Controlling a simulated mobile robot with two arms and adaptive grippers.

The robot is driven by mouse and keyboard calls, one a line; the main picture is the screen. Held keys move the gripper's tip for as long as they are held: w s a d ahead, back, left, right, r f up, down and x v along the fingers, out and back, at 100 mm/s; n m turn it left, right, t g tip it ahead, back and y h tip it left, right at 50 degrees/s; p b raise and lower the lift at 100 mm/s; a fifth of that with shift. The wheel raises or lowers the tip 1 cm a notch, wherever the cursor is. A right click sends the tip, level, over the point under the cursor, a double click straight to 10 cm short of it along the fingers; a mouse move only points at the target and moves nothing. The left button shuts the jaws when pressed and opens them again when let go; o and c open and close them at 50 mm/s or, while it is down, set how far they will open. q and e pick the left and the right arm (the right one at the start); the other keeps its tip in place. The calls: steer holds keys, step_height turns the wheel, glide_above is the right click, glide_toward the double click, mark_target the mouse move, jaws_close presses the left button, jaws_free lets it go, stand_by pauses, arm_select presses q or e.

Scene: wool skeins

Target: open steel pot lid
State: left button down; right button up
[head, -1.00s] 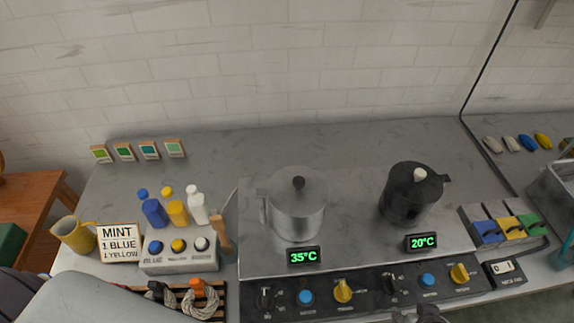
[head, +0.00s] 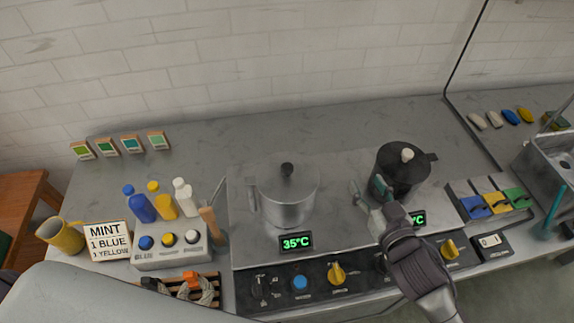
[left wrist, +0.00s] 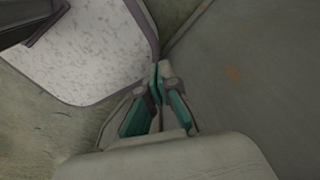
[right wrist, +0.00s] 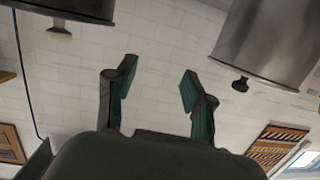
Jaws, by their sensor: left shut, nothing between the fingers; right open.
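The steel pot (head: 285,207) stands on the cooktop with its lid (head: 300,180) on and a black knob (head: 287,169) on top. In the right wrist view the pot (right wrist: 268,42) shows inverted at the upper right, with its knob (right wrist: 241,84) below it. My right gripper (head: 368,186) is open and empty, to the right of the steel pot and in front of the black pot. Its two fingers (right wrist: 157,85) are spread with nothing between them. My left gripper (left wrist: 159,70) is shut and empty in the left wrist view, away from the pot.
A black pot (head: 402,175) with a pale knob stands right of the steel pot. The temperature display (head: 296,242) reads 35°C. Bottles (head: 163,203), a button box (head: 172,248) and a recipe sign (head: 107,240) are at left. The counter behind the pots is clear.

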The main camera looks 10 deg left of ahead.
mark_target(292, 170)
steer(key=s+a+n+g+y, duration=0.4)
steer(key=a+n+g+y, duration=0.2)
steer(key=n+g+y, duration=0.25)
steer(key=shift+t+y, duration=0.35)
steer(key=shift+y, duration=0.1)
steer(key=p+x, duration=0.1)
steer(key=x, duration=0.3)
steer(key=p+x, duration=0.1)
steer(key=x, duration=0.4)
steer(key=r+p+x, duration=0.1)
steer(key=x, duration=0.3)
steer(key=shift+w+a, duration=0.1)
steer(key=shift+a, duration=0.1)
jaws_close()
